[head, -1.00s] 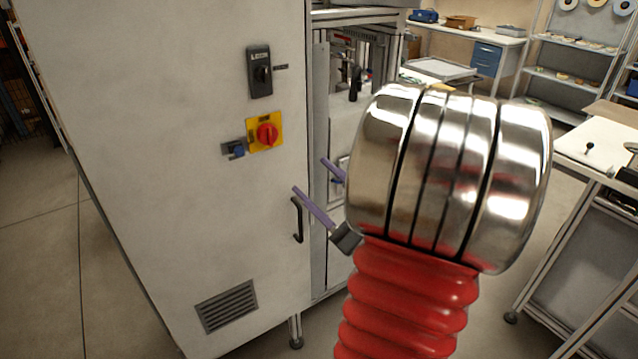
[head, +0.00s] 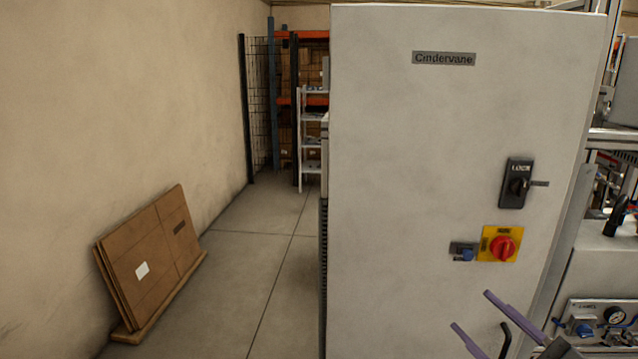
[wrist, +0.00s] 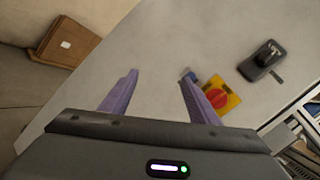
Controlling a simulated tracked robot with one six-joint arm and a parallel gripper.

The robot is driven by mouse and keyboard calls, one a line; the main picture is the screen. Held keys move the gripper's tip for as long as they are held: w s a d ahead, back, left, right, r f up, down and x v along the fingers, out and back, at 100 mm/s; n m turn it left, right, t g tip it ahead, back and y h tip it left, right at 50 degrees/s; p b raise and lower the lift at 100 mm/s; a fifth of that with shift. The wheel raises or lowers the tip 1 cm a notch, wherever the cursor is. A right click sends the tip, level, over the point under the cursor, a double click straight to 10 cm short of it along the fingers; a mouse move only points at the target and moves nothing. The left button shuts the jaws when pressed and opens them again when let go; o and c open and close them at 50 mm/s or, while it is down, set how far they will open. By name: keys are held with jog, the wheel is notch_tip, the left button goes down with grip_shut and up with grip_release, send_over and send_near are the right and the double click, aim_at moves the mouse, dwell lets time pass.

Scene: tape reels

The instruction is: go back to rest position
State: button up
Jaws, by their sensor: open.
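My gripper (head: 482,318) shows at the bottom right of the head view, in front of the lower part of a tall pale cabinet (head: 420,180). Its two purple fingers are spread apart with nothing between them. In the wrist view my gripper (wrist: 158,92) is also open and empty, with the pale cabinet face behind it. The right finger overlaps the yellow plate of the red rotary switch (wrist: 217,96) in that view; I cannot tell the distance. Most of my arm is outside the head view.
The cabinet carries a red rotary switch (head: 502,247) and a black lock switch (head: 516,183). A machine with a pressure gauge (head: 614,315) stands at the right. Flattened cardboard (head: 155,255) leans on the left wall. Floor between wall and cabinet (head: 250,270) is clear, leading to shelves.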

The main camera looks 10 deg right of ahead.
jog(key=a+f+n+g+y, duration=0.25)
jog(key=a+n+g, duration=0.2)
jog(key=a, duration=0.45)
jog(key=a+f+n+g+y, duration=0.25)
jog(key=a+n+g, duration=0.2)
jog(key=a, duration=0.35)
jog(key=s+a+f+n+g+h, duration=0.4)
jog(key=s+a+f+n+g, duration=0.1)
jog(key=s+a+n+g, duration=0.25)
jog(key=d+r+n+t+h, duration=0.3)
jog(key=r+n+h, duration=0.2)
jog(key=n, duration=0.3)
jog(key=shift+d+h, duration=0.4)
jog(key=shift+h, duration=0.3)
